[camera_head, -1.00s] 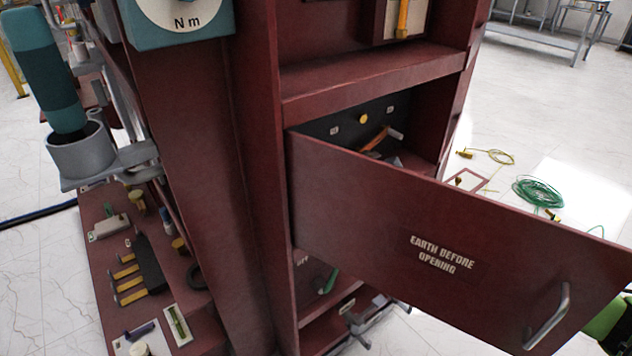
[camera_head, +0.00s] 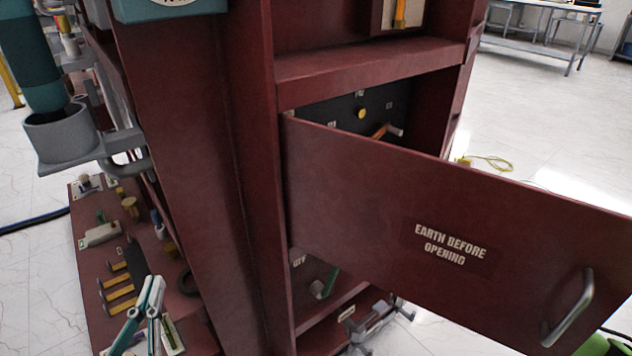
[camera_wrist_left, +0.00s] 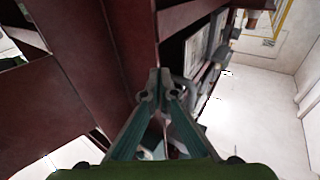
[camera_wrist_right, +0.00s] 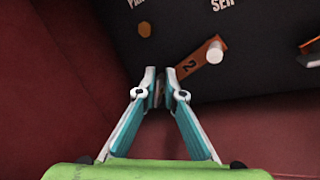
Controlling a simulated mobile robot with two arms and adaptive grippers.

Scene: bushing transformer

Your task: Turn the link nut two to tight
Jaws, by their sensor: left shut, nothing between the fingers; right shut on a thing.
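In the right wrist view my right gripper (camera_wrist_right: 160,72) is shut on a small dull part (camera_wrist_right: 159,92) in front of the black panel, which I take to be link nut two. The fingertips hide most of it. An orange bar marked 2 (camera_wrist_right: 190,66) with a pale round end lies just right of the fingertips. My left gripper (camera_head: 153,282) is shut and empty, low in front of the red cabinet in the head view. It also shows in the left wrist view (camera_wrist_left: 158,76), with its fingertips together.
The open cabinet door (camera_head: 350,200), marked "EARTH BEFORE OPENING", hides much of the compartment with the black panel (camera_head: 340,112). A red shelf with tools (camera_head: 95,262) is at lower left. Another orange bar (camera_wrist_right: 309,46) is at the right wrist view's edge.

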